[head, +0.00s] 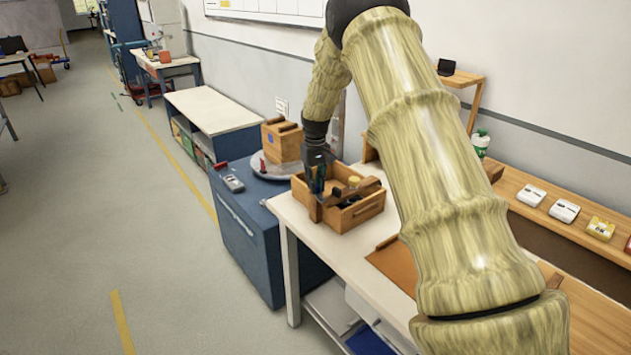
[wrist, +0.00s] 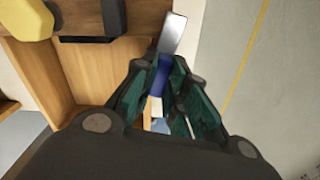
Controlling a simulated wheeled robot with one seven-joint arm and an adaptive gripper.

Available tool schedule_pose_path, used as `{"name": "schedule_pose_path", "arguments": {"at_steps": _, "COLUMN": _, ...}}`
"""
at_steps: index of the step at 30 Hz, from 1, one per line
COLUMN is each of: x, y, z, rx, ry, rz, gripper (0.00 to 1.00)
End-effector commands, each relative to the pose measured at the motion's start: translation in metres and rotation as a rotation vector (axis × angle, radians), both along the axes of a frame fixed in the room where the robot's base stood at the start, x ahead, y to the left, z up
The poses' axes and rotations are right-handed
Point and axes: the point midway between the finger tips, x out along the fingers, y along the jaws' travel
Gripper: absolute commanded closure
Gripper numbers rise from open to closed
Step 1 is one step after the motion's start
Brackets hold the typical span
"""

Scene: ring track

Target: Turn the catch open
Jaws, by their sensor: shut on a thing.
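My gripper (head: 317,186) is over the left end of an open wooden tote (head: 357,216) on the white bench. In the wrist view my gripper (wrist: 168,108) is shut on a slim tool (wrist: 172,36) with a flat, silvery end and a blue part between the green fingers. The tool's lower part is largely hidden by the fingers. A closed-looking wooden box (head: 282,141) stands left of the gripper on a round grey plate (head: 274,172). A small red piece (head: 263,161) shows at its left side; I cannot tell whether this is the catch.
The blue cabinet (head: 243,228) carries the plate and a grey handheld device (head: 232,182). The tote holds dark and yellow items. A brown board (head: 394,266) lies on the bench to its right. A shelf (head: 555,222) with small boxes is at the right.

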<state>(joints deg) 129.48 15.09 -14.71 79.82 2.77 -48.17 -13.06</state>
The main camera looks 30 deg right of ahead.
Motion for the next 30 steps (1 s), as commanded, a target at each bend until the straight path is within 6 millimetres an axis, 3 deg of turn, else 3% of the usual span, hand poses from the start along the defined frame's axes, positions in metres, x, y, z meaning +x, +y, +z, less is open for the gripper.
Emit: {"name": "schedule_pose_path", "arguments": {"at_steps": 30, "x": 0.0019, "y": -0.0019, "z": 0.0041, "rx": -0.003, "ry": -0.006, "rz": -0.960, "gripper": 1.00}}
